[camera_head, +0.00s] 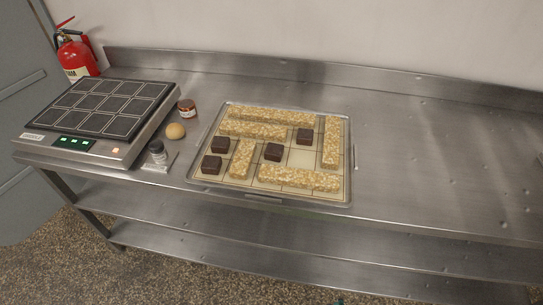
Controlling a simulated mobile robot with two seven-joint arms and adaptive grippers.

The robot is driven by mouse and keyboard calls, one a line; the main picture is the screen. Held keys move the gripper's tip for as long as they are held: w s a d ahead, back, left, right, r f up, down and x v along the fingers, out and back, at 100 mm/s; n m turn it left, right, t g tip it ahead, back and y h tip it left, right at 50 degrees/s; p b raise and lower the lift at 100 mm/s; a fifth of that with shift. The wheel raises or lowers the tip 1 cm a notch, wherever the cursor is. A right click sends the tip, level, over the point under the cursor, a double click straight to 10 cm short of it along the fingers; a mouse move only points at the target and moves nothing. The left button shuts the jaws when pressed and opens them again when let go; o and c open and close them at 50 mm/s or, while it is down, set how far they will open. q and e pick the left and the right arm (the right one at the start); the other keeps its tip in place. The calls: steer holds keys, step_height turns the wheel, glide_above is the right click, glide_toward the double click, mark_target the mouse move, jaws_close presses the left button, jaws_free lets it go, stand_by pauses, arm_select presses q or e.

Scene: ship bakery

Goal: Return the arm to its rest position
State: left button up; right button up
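Neither of my grippers shows in the head view, and no arm crosses the table. A metal tray (351,190) with a pale gridded surface lies on the steel table. It holds several long oat-coloured bars, one of them along the front (299,178) and one upright at the right (330,143). Several dark brown squares also lie on it, one near the middle (273,152) and one at the upper right (305,136). A pale empty patch shows right of the middle square.
The steel table (440,150) is bare right of the tray. A black-topped panelled appliance (108,108) stands at the left. Between it and the tray are a small jar (187,108), a tan ball (176,131) and a dark-topped item (157,152). A fire extinguisher (76,58) stands behind.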

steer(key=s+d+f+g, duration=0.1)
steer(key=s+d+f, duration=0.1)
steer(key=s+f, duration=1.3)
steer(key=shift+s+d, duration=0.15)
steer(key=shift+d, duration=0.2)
